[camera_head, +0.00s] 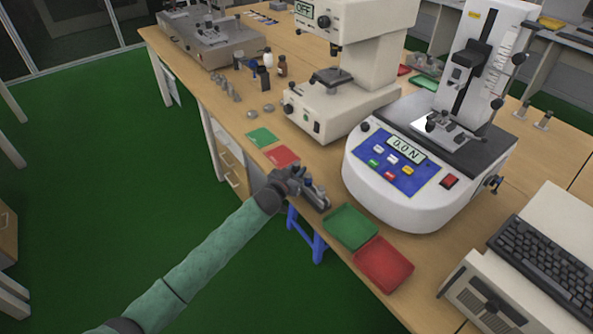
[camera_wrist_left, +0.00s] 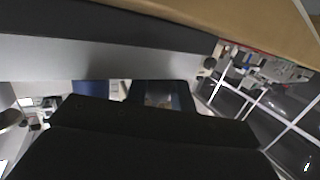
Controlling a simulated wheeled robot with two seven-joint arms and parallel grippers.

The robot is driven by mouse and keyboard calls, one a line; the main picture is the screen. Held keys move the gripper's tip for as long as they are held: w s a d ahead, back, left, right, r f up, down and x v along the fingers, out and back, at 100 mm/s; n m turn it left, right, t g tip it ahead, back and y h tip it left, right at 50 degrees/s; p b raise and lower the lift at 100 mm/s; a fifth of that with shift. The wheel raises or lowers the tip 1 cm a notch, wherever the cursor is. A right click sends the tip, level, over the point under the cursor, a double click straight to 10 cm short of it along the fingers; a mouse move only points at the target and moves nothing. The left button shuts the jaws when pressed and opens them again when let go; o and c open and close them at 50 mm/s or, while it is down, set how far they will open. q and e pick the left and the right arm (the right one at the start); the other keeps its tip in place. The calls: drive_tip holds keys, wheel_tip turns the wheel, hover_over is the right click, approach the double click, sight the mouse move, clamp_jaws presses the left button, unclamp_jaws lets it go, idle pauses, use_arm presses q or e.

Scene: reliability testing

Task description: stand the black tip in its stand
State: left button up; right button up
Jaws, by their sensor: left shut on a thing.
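My left gripper (camera_head: 300,184) is at the front edge of the bench, right beside a small grey stand (camera_head: 318,199) with short upright pieces on it. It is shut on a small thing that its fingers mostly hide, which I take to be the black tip. I cannot tell whether the tip touches the stand. In the left wrist view, dark gripper parts (camera_wrist_left: 130,140) fill the bottom, and a broad grey and black band crosses the upper left; the tip is not clear there. My right gripper is not in view.
A green tray (camera_head: 350,227) and a red tray (camera_head: 384,264) lie to the right of the stand. A white force tester (camera_head: 415,205) stands behind them. Flat green (camera_head: 261,138) and red (camera_head: 283,156) mats lie behind the gripper. Small weights and bottles stand farther back.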

use_arm(q)
drive_tip(key=shift+s+f, duration=0.1)
drive_tip(key=shift+f, duration=0.3)
drive_tip(key=o, duration=1.1)
drive_tip(key=shift+c, duration=0.2)
drive_tip(key=shift+a+f, duration=0.1)
drive_tip(key=shift+a, duration=0.1)
drive_tip(key=shift+s+a+f, duration=0.15)
drive_tip(key=shift+a+f, duration=0.05)
drive_tip(key=r+b+v, duration=0.1)
drive_tip(key=b+v, duration=0.1)
drive_tip(key=v, duration=0.5)
drive_tip(key=shift+s+d+r, duration=0.2)
drive_tip(key=shift+s+d, duration=0.05)
drive_tip(key=shift+d, duration=0.1)
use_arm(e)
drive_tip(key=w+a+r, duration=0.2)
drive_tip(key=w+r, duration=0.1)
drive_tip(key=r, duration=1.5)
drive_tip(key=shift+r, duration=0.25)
use_arm(q)
drive_tip(key=shift+s, duration=0.1)
